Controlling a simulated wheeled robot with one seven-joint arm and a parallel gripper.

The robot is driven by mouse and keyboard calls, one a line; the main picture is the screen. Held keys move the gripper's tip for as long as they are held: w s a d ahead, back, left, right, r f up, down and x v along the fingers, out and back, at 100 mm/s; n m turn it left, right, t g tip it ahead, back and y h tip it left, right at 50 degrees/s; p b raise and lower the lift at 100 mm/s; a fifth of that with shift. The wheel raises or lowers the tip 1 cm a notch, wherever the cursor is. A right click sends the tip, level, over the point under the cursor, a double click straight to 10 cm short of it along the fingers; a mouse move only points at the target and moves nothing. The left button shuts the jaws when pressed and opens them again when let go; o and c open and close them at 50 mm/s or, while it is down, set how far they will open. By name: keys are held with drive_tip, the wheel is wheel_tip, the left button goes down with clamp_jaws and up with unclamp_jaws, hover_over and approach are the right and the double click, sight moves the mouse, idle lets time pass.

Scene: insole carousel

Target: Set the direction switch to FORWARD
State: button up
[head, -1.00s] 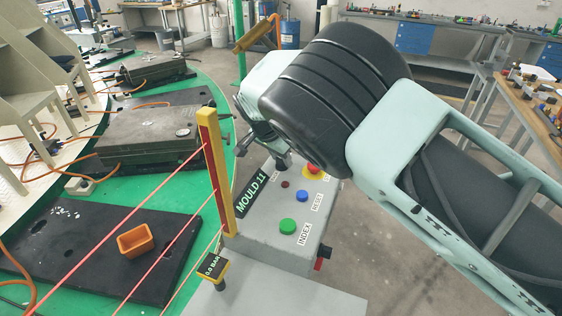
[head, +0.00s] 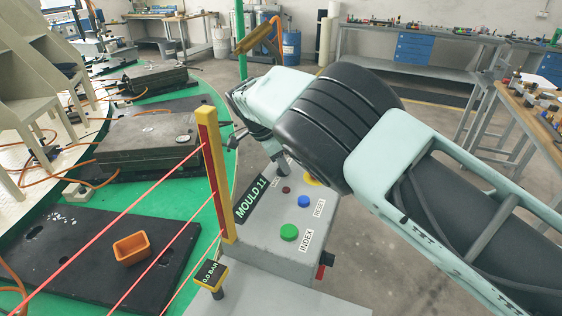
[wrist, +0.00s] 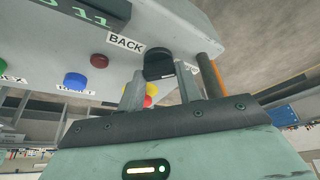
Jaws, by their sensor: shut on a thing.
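The direction switch (wrist: 158,65) is a black knob on the grey control box (head: 265,238), beside a white BACK label (wrist: 125,43) in the wrist view. My gripper (wrist: 160,90) has one finger on each side of the knob and is shut on it. No FORWARD label is readable, and I cannot tell which way the knob points. In the head view my gripper (head: 283,166) reaches down to the far end of the box, and my arm hides most of the switch.
The box carries a green INDEX button (head: 289,232), a blue RESET button (head: 304,201), a small red lamp (head: 286,190) and a partly hidden yellow-ringed red button (wrist: 150,95). A yellow post (head: 214,175) with red beams stands left. The green carousel (head: 205,215) lies beyond it.

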drive_tip(key=o, duration=1)
